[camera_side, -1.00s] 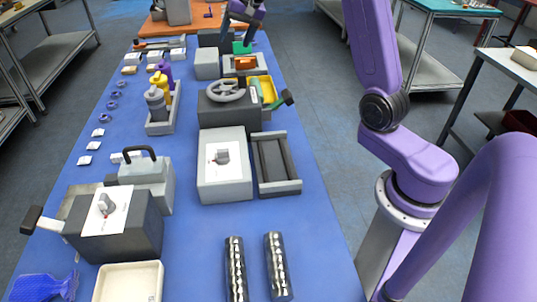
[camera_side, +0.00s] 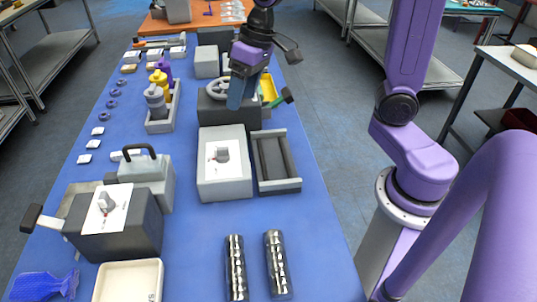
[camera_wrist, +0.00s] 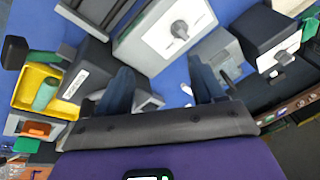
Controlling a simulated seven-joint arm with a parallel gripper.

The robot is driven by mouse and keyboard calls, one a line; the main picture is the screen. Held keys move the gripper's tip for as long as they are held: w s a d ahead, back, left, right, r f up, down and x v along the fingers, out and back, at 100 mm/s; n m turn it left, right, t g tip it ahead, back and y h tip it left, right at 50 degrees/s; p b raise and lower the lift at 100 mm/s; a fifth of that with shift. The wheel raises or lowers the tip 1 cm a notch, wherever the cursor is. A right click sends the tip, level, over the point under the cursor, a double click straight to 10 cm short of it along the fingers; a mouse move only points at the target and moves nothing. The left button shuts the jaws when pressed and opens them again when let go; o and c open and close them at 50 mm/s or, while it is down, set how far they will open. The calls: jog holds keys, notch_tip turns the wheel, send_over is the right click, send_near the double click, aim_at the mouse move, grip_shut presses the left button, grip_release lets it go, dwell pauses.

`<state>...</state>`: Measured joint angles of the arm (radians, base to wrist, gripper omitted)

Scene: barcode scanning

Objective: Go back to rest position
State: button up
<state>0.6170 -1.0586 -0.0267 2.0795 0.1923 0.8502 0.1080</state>
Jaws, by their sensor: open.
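My gripper (camera_side: 240,92) is in the upper middle of the side view, fingers pointing down, above the dark box with the grey handwheel (camera_side: 217,88). In the wrist view my gripper (camera_wrist: 162,88) shows two blue fingers spread apart with nothing held between them. A yellow tray (camera_wrist: 35,88) with a green cylinder (camera_wrist: 46,94) lies to the left in the wrist view. The yellow tray (camera_side: 268,88) is partly hidden behind my gripper in the side view.
A grey box with a white sheet (camera_side: 222,160) and a dark-channelled tray (camera_side: 276,162) stand mid-table. Two metallic cylinders (camera_side: 236,268) and a cream tray (camera_side: 128,280) are at the front. The blue table (camera_side: 200,235) is bare in front of the grey box.

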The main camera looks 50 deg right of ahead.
jog(key=s+d+f+n+h, duration=0.1)
jog(key=s+n, duration=0.4)
jog(key=s, duration=0.6)
jog(key=s+d+f+n+g+h, duration=0.1)
jog(key=s+f+n, duration=0.3)
jog(key=s, duration=0.7)
jog(key=shift+d+n+g, duration=0.3)
jog(key=shift+d+n, duration=0.2)
jog(key=shift+d, duration=0.05)
